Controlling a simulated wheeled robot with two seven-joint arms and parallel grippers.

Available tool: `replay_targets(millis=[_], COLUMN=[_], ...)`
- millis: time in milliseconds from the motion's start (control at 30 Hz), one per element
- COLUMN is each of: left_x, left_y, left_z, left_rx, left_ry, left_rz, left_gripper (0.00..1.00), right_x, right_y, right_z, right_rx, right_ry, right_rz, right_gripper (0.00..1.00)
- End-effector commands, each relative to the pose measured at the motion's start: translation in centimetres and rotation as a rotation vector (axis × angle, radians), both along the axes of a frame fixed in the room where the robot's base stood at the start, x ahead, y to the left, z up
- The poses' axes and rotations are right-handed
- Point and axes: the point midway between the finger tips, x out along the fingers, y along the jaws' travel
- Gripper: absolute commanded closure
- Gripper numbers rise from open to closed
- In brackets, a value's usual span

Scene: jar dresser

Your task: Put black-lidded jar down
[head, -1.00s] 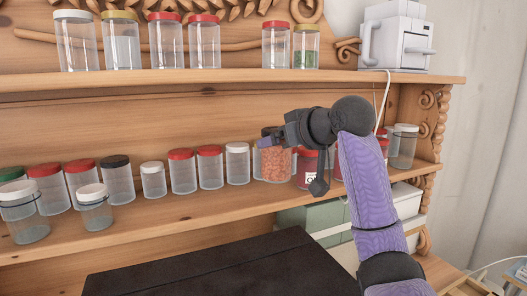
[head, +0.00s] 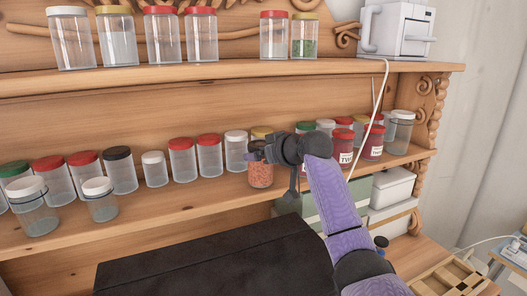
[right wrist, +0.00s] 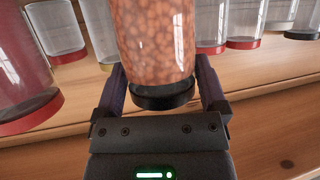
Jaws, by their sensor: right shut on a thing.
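The black-lidded jar (head: 261,177) is clear and filled with orange bean-like bits. My right gripper (head: 268,152) is shut on it near its top and hides its lid in the head view. In the right wrist view the jar (right wrist: 155,40) appears upside down, its black lid (right wrist: 162,98) between the two fingers (right wrist: 160,88). The jar is upright over the lower shelf (head: 190,203), just right of a white-lidded jar. I cannot tell whether its base touches the shelf. My left gripper is not in view.
An empty jar with a dark lid (head: 121,172) stands in the row to the left. Dark red jars (head: 373,142) stand to the right. A yellow-lidded jar (head: 261,132) is close behind. The upper shelf (head: 200,75) runs above; a black surface (head: 210,265) lies in front.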

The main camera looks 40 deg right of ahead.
Motion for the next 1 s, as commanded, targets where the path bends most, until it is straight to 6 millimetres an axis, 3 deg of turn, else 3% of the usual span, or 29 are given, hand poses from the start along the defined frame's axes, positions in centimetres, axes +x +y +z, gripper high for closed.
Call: replay_targets(millis=[100,133,167,467,533,1000], left_x=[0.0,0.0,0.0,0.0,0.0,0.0], left_y=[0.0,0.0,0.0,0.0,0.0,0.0], left_z=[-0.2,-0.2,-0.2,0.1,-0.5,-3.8], left_rx=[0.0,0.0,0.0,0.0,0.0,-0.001], left_ry=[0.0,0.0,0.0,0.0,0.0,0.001], left_rz=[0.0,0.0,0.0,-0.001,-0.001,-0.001], left_gripper=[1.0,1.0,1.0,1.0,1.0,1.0], right_x=[0.0,0.0,0.0,0.0,-0.8,-10.0], right_y=[0.0,0.0,0.0,0.0,0.0,0.8], right_z=[-0.3,-0.4,-0.3,0.2,0.2,4.0], right_rx=[0.0,0.0,0.0,0.0,-0.002,-0.002], right_ry=[-0.002,0.0,0.0,-0.001,-0.003,-0.001], right_rz=[0.0,0.0,0.0,0.0,-0.001,0.0], right_gripper=[0.99,0.06,0.0,0.0,0.0,0.0])
